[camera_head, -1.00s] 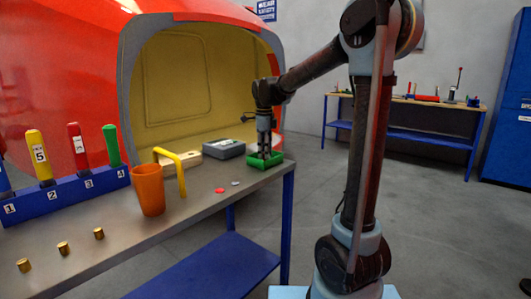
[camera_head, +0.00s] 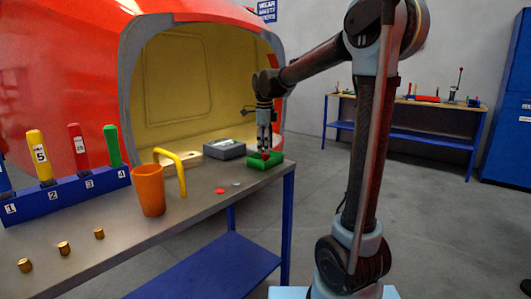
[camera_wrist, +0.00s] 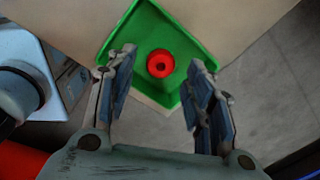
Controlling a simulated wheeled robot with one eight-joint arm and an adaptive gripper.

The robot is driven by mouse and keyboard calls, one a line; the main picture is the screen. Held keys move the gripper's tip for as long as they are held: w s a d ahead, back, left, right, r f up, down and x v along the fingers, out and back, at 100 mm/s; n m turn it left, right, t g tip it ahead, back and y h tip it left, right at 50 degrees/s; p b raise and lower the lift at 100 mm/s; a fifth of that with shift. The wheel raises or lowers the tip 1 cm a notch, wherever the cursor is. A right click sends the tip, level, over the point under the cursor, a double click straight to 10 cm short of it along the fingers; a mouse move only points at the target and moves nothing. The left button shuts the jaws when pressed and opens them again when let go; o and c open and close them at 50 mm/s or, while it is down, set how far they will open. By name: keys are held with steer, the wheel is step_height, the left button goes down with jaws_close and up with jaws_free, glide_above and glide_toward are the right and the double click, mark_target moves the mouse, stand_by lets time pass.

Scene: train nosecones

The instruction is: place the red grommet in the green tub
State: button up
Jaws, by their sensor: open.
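The red grommet (camera_wrist: 160,63), a small ring with a dark hole, lies inside the outline of the green tub (camera_wrist: 128,31) in the wrist view. In the head view the grommet (camera_head: 265,155) shows as a small red spot at the tub (camera_head: 263,163), which stands near the right end of the bench. My gripper (camera_wrist: 162,76) is open, with its fingers on either side of the grommet and a visible gap to each. In the head view my gripper (camera_head: 264,149) points down just over the tub.
A grey box (camera_head: 224,149) stands left of the tub. A red disc (camera_head: 219,191) and a grey disc (camera_head: 236,183) lie in front on the bench. An orange cup (camera_head: 149,190), a yellow hooked handle (camera_head: 181,172) and a blue rack (camera_head: 66,197) stand further left.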

step_height(320, 180, up, 9)
steer(key=s+d+f+n, duration=0.3)
steer(key=s+d+n, duration=0.1)
steer(key=s+d, duration=0.35)
steer(key=s+d+f+n, duration=0.7)
steer(key=s+f+n, duration=0.1)
steer(key=s+f, duration=0.3)
steer(key=s+d+f+n+t, duration=0.1)
steer(key=s+d+f+n, duration=0.6)
steer(key=s+f, duration=0.5)
steer(key=shift+s+d+f+n+t, duration=0.25)
steer(key=shift+f+n+t, duration=0.05)
steer(key=shift+f+n, duration=0.4)
steer(key=shift+w+f, duration=0.2)
steer(key=shift+w, duration=0.3)
steer(key=shift+s, duration=0.1)
steer(key=c, duration=0.3)
steer(key=shift+c, duration=0.3)
